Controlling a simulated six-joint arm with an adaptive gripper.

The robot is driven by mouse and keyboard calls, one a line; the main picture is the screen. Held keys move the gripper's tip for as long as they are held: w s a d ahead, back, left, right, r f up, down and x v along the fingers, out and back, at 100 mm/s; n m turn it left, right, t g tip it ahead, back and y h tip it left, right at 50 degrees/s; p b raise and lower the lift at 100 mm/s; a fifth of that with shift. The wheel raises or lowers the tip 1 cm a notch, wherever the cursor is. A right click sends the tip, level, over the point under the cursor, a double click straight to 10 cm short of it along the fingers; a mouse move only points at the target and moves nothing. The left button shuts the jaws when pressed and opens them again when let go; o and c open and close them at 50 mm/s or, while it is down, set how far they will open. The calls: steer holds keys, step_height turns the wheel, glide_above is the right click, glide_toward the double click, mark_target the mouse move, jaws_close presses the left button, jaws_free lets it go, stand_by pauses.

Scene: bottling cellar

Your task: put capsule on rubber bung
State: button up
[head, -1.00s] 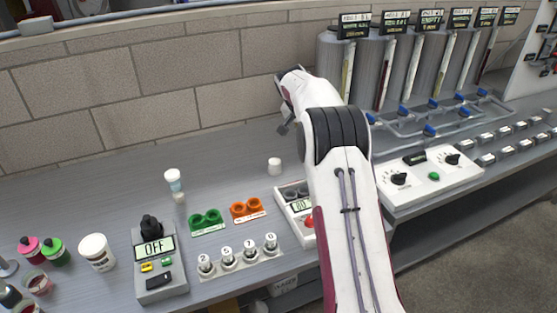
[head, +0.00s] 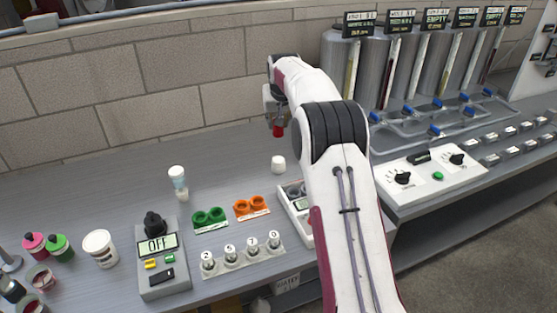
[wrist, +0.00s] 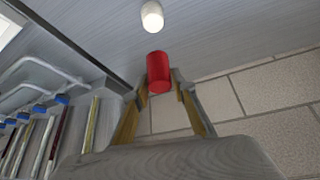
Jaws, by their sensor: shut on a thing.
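My gripper (head: 276,115) is shut on a red cylindrical capsule (head: 278,130) and holds it above the bench, near the wall. In the wrist view the capsule (wrist: 158,72) sits upright in the picture between the two fingertips (wrist: 160,85). A small white piece, which looks like the rubber bung (head: 278,164), stands on the grey bench below and in front of the gripper. The bung also shows at the top of the wrist view (wrist: 152,16), apart from the capsule.
Orange rings (head: 252,207) and green rings (head: 209,219) lie left of the bung.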

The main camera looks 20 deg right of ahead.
stand_by(0.5)
glide_above(278, 159)
steer(key=shift+s+f, duration=0.1)
steer(key=shift+f, duration=2.4)
steer(key=shift+f, duration=2.5)
steer(key=shift+f, duration=0.1)
steer(key=o, duration=0.6)
